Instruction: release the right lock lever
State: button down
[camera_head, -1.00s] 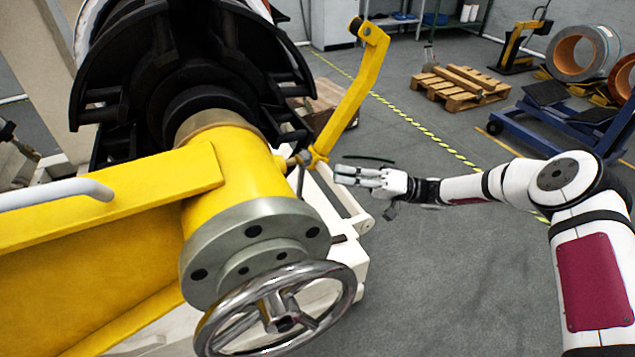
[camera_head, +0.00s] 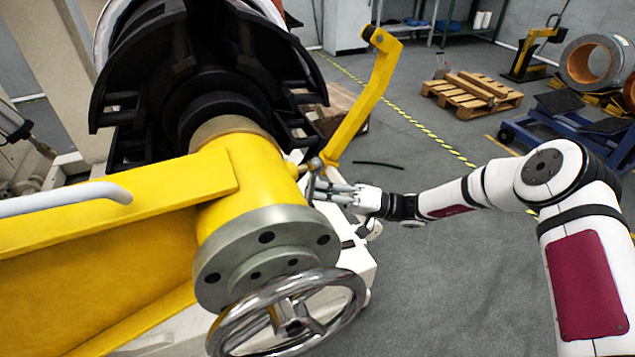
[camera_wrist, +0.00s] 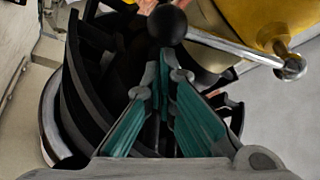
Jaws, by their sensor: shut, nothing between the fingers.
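The lock lever is a shiny metal rod (camera_wrist: 232,47) with a black ball knob (camera_wrist: 167,25) on its left end, at the top of the wrist view. Its other end meets a metal pivot on the yellow housing. In the head view the small metal pivot (camera_head: 314,164) sits on the right side of the yellow cylinder, and the knob is hard to make out. My gripper (camera_head: 320,187) is just below this pivot. In the wrist view my gripper (camera_wrist: 165,70) has its fingertips together and empty, just below the knob in the picture; I cannot tell whether they touch it.
A yellow arm (camera_head: 365,95) rises beside the pivot. A chrome handwheel (camera_head: 290,312) and grey flange (camera_head: 260,250) stand at the front of the yellow cylinder (camera_head: 255,170). The black reel hub (camera_head: 140,75) is behind. Open floor (camera_head: 450,290) lies to the right.

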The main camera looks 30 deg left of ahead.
jog(key=shift+d, duration=0.1)
dwell(0.3)
jog(key=shift+s+d+f+m+p, duration=0.25)
jog(key=shift+s+d+m+p, duration=0.05)
jog(key=shift+m+p, duration=0.2)
jog(key=shift+s+d+f, duration=0.1)
jog(key=shift+s+d, duration=0.05)
jog(key=s+d+r+m+t+h+p, duration=0.2)
jog(key=s+d+m+h+p, duration=0.2)
jog(key=s+d+m+p, duration=0.5)
jog(key=shift+d+t+p, duration=0.3)
jog(key=shift+d+p, duration=0.55)
jog(key=shift+p, duration=0.45)
jog(key=shift+s, duration=0.1)
